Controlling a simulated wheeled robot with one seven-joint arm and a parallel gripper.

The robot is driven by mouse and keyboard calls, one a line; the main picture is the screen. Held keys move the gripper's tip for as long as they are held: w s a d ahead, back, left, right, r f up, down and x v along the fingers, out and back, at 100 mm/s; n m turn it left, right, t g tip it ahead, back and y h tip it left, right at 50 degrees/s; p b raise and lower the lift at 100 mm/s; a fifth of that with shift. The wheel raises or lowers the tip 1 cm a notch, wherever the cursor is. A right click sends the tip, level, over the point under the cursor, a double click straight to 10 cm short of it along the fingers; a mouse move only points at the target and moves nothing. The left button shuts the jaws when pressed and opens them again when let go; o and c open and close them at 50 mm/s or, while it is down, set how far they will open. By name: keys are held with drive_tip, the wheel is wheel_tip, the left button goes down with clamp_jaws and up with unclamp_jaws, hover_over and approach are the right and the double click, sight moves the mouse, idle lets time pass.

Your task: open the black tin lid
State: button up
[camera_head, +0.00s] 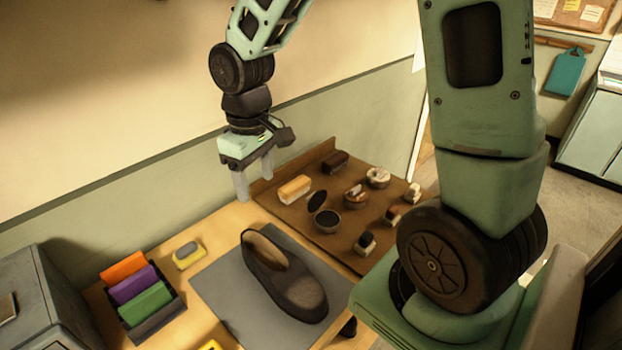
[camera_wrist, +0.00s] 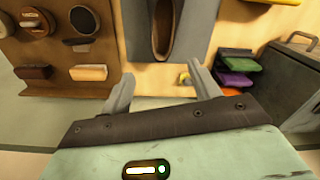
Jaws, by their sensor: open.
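The black tin (camera_head: 327,219) sits on the brown board, its round dark inside facing up. Its black lid (camera_head: 317,200) stands tilted up at the tin's far-left edge, so the tin looks open. In the wrist view the black tin (camera_wrist: 83,18) is at the upper left, with the lid (camera_wrist: 81,42) seen nearly edge-on below it. My gripper (camera_head: 255,187) is open and empty, pointing down, left of the board and apart from tin and lid. Its two spread fingers also show in the wrist view (camera_wrist: 158,78).
A tan-and-white brush (camera_head: 294,188), a dark brush (camera_head: 334,160), a brown tin (camera_head: 355,196) and several small items share the board (camera_head: 290,215). A dark shoe (camera_head: 285,278) rests on a grey mat (camera_head: 220,285). Coloured cloths (camera_head: 135,285) and a sponge (camera_head: 188,254) lie left.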

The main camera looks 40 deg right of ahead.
drive_tip(key=w+d+r+m+p, duration=0.15)
drive_tip(key=w+d, duration=0.25)
drive_tip(key=d, duration=0.7)
drive_tip(key=m+p, duration=0.2)
hover_over(314, 198)
drive_tip(key=w+d, duration=0.2)
drive_tip(key=w, duration=0.1)
drive_tip(key=f, duration=0.1)
drive_tip(key=f+p, duration=0.1)
drive_tip(key=f, duration=0.7)
drive_tip(key=f+p, duration=0.2)
drive_tip(key=f, duration=0.7)
drive_tip(key=shift+s+f, duration=0.2)
drive_tip(key=shift+f, duration=0.05)
